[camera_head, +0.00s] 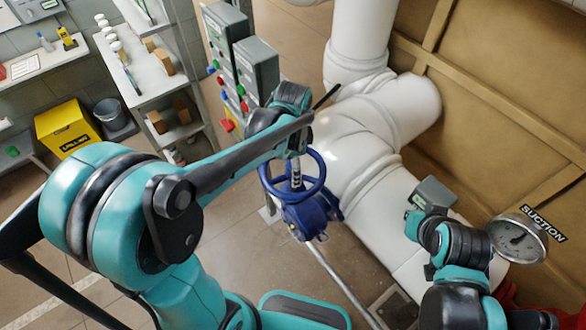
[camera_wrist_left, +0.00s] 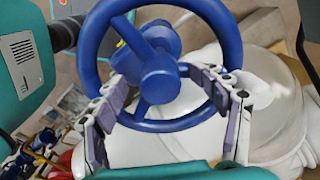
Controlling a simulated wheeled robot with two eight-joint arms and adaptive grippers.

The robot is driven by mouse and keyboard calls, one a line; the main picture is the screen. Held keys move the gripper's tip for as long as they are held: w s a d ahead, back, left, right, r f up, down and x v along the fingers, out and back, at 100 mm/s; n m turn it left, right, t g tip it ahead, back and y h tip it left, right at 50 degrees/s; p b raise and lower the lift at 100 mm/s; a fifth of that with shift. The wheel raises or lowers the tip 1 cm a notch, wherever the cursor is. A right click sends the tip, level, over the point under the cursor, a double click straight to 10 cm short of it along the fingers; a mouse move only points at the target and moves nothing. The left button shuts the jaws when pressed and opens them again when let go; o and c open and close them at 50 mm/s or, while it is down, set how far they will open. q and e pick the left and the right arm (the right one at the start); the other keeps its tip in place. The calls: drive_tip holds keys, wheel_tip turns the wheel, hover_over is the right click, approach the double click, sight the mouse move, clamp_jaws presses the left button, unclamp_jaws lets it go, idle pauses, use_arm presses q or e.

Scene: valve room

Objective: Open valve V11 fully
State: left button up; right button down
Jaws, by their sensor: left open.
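A blue handwheel (camera_head: 318,180) sits on a blue valve body (camera_head: 310,214) beside the large white pipe. No V11 tag is readable. My left gripper (camera_head: 297,170) is over the wheel, with its fingers pointing down at it. In the left wrist view the wheel (camera_wrist_left: 232,45) fills the upper middle, with its round hub (camera_wrist_left: 160,78) between the fingers. My left gripper (camera_wrist_left: 157,88) is open, its two fingers apart and overlapping the near part of the wheel in the picture. Whether they touch it, I cannot tell. My right arm is at lower right; its fingers cannot be made out.
White pipes (camera_head: 385,110) run behind the valve, before a tan wall (camera_head: 480,100). Grey control boxes (camera_head: 256,66) with coloured buttons stand behind my left arm. A suction gauge (camera_head: 520,238) is at the right. A shelf (camera_head: 150,70) and yellow bin (camera_head: 67,128) are at the left.

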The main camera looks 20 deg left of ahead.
use_arm(q)
drive_tip(key=shift+o, duration=0.2)
drive_tip(key=shift+f, duration=0.1)
drive_tip(key=c, duration=1.1)
drive_tip(key=n, duration=0.6)
drive_tip(key=shift+s+f, duration=0.1)
drive_tip(key=shift+s, duration=0.05)
drive_tip(key=n, duration=1.7)
drive_tip(key=shift+o, duration=0.2)
drive_tip(key=n, duration=0.3)
drive_tip(key=shift+n, duration=0.7)
drive_tip(key=shift+d, duration=0.1)
